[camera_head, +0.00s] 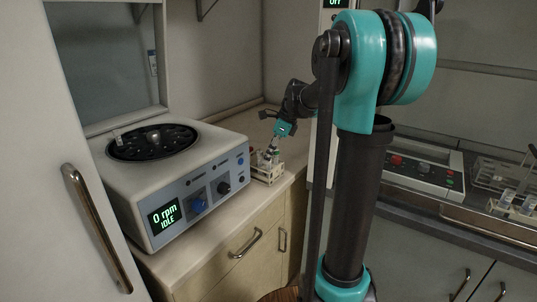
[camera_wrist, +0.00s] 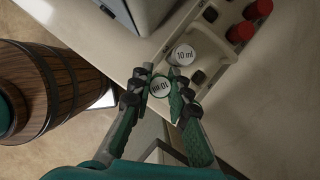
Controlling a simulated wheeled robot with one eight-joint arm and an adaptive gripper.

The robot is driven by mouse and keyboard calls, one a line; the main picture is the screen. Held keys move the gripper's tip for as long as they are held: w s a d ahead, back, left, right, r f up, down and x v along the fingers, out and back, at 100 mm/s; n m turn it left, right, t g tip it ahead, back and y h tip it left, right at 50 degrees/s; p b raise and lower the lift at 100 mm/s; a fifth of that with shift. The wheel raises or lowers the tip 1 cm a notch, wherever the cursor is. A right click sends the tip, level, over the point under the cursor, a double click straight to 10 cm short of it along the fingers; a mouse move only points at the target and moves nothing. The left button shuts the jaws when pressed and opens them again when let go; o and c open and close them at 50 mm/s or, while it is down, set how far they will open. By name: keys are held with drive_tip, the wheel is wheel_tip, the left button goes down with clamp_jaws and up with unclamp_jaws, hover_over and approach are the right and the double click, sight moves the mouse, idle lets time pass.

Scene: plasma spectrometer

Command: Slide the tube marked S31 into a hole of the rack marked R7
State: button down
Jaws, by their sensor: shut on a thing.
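My gripper (camera_wrist: 161,86) is shut on a tube with a round pale cap (camera_wrist: 160,89), seen from above in the wrist view; its cap print is turned and hard to read. No S31 mark is readable. A pale rack (camera_wrist: 214,41) lies just beyond the fingers. A tube capped "10 ml" (camera_wrist: 183,55) stands beside the held one. In the head view my gripper (camera_head: 284,130) points down over the small rack (camera_head: 266,180) on the counter, with tubes (camera_head: 271,153) beneath it. No R7 mark is readable. The lower part of the held tube is hidden.
A centrifuge (camera_head: 177,178) reading 0 rpm IDLE stands left of the rack. Red caps (camera_wrist: 240,32) sit at the rack's far end. A wooden barrel (camera_wrist: 55,85) stands beside the counter. Another device (camera_head: 418,168) and more tubes (camera_head: 506,198) are on the right-hand bench.

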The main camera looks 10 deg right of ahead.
drive_tip(key=c, duration=1.4)
unclamp_jaws()
drive_tip(key=shift+o, duration=0.2)
